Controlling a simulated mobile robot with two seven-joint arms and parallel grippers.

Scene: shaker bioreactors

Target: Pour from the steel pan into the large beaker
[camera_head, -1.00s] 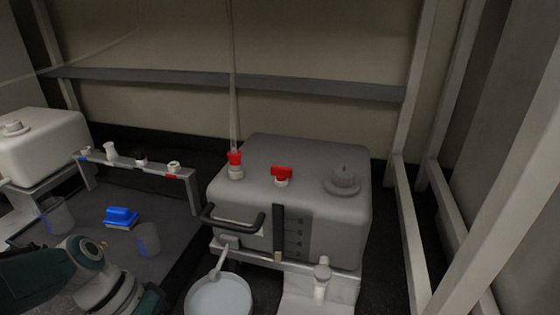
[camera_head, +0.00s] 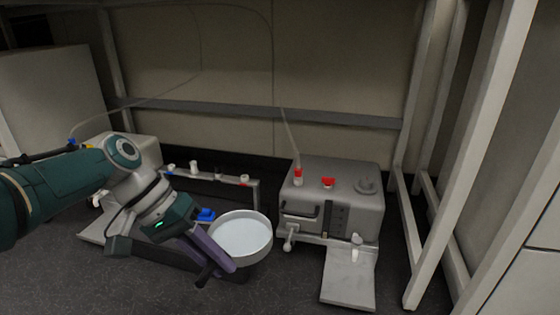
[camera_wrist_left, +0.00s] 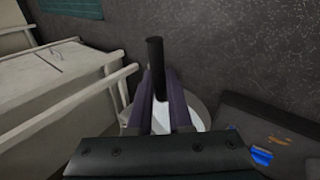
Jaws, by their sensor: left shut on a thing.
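The steel pan (camera_head: 240,237) is a round, shallow, pale vessel with whitish liquid inside. It looks about level. My left gripper (camera_head: 213,254) has its purple fingers shut on the pan's dark handle (camera_head: 205,275), at the pan's left side. In the left wrist view the black handle (camera_wrist_left: 155,65) stands between the fingers, and part of the pan (camera_wrist_left: 200,112) shows behind them. I cannot make out the large beaker in the head view; the arm and pan cover part of the tray area. My right gripper is in neither current view.
The grey tank (camera_head: 330,190), with red-topped ports and a tap, stands right of the pan. A pale plate (camera_head: 348,280) lies before it. A blue item (camera_head: 206,214) is behind the pan. A low rack (camera_head: 215,181) stands behind. The dark floor in front is clear.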

